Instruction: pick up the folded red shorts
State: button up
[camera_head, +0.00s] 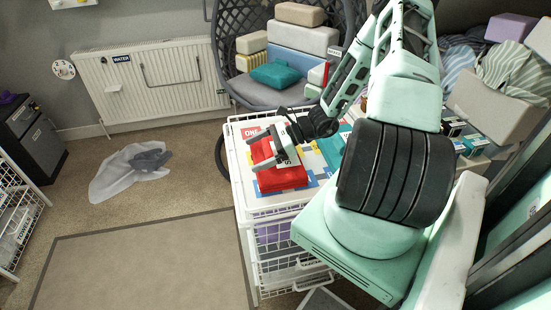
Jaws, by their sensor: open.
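The folded red shorts (281,179) lie on top of the white wire drawer unit (246,208), on a surface printed in white, blue and red. My gripper (277,168) is open over the shorts, with its pale fingers reaching to the left and down across them. It hides part of the red cloth. I cannot tell whether the fingers touch the shorts. My arm comes in from the right and covers the right side of the unit's top.
A grey wicker chair (243,88) with cushions and a teal folded item (276,76) stands behind. A plastic bag (120,172) lies on the floor at left. Boxes and striped cloth (513,72) are at right. The rug (140,265) in front is clear.

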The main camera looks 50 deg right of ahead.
jog(key=c, duration=0.8)
jog(key=shift+r, duration=0.1)
notch_tip(320, 180, up, 10)
jog(key=shift+p, duration=0.35)
